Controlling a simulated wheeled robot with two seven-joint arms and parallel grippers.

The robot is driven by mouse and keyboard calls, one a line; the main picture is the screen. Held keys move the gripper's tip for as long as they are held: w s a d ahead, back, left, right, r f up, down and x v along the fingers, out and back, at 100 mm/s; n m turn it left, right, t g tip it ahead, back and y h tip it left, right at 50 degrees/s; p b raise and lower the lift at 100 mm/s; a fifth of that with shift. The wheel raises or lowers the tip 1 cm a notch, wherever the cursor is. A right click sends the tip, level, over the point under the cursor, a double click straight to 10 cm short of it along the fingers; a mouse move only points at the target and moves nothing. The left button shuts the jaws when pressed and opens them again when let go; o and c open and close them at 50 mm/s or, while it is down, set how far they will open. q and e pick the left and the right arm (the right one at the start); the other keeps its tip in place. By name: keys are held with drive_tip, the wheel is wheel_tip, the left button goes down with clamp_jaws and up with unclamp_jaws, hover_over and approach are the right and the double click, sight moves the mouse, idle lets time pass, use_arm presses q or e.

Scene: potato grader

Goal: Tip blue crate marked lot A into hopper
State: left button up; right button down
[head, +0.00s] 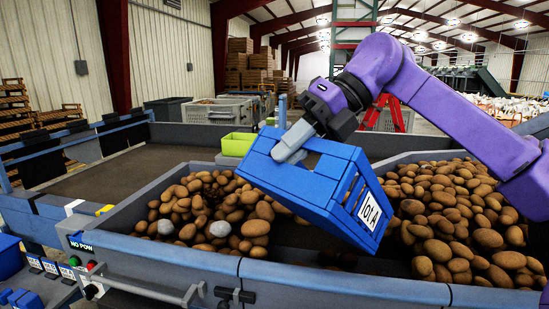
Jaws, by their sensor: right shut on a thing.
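The blue slatted crate (300,188) hangs tilted above the grey hopper (160,270), its right end lower. A white label on that end reads like "lot A". My right gripper (293,143), on the purple arm from the right, is shut on the crate's upper rim near its left end. The crate's inside is hidden from this side. Heaped potatoes (210,205) lie in the hopper left of the crate, and more potatoes (455,225) lie to its right. My left gripper is out of view.
A few pale grey lumps (219,228) lie among the left potatoes. A small green bin (238,144) stands behind the crate. A control panel (80,245) with buttons is at the front left. A red stepladder (383,113) stands behind my arm.

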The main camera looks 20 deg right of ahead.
drive_tip(key=shift+w+d+r+y+p, duration=0.2)
drive_tip(key=shift+d+r, duration=0.1)
drive_tip(key=shift+r, duration=0.15)
drive_tip(key=shift+w+d+r+y+p, duration=0.15)
drive_tip(key=shift+d+r, duration=0.1)
drive_tip(key=shift+r, duration=0.2)
drive_tip(key=shift+d+r, duration=0.2)
drive_tip(key=shift+d, duration=0.1)
drive_tip(key=shift+d+y, duration=0.2)
drive_tip(key=shift+y, duration=0.05)
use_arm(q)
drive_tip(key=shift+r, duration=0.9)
use_arm(e)
drive_tip(key=shift+w, duration=0.1)
use_arm(q)
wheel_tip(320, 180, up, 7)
drive_tip(key=p, duration=0.7)
use_arm(e)
drive_tip(key=w+d+r+y, duration=0.1)
drive_tip(key=w+d+y, duration=0.1)
drive_tip(key=d, duration=0.3)
drive_tip(key=w+d+r+m+g+y, duration=0.1)
drive_tip(key=w+d+r+y, duration=0.1)
drive_tip(key=d, duration=0.3)
drive_tip(key=shift+w+r+m+g+y, duration=0.2)
drive_tip(key=shift+r+m+g+y, duration=0.05)
drive_tip(key=shift+m+g+y, duration=0.05)
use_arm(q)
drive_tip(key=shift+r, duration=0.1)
